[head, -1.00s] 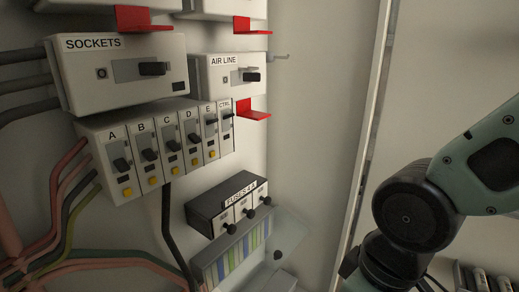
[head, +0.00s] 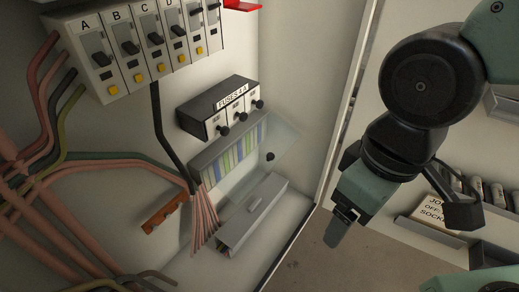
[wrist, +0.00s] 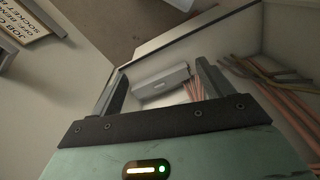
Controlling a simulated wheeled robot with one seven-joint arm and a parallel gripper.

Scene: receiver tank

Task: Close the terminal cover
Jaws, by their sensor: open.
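The terminal cover (head: 281,147) is a clear flap with a black knob (head: 270,156). In the head view it stands out to the right from the terminal block (head: 228,152), whose coloured strips show uncovered. The cover looks open; its exact angle is hard to tell. My gripper (head: 341,228) is to the right of and lower in the picture than the cover, outside the cabinet's edge, apart from it. In the wrist view my gripper (wrist: 160,70) has its two fingers spread with nothing between them. I cannot make out the cover in the wrist view.
A grey lidded box (head: 252,212) lies below the terminals and also shows in the wrist view (wrist: 160,80). Fuse holders (head: 221,107) sit above. Pink cables (head: 204,215) run at left. The cabinet's right edge (head: 345,120) stands between cover and arm. A signed shelf (head: 435,212) is at right.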

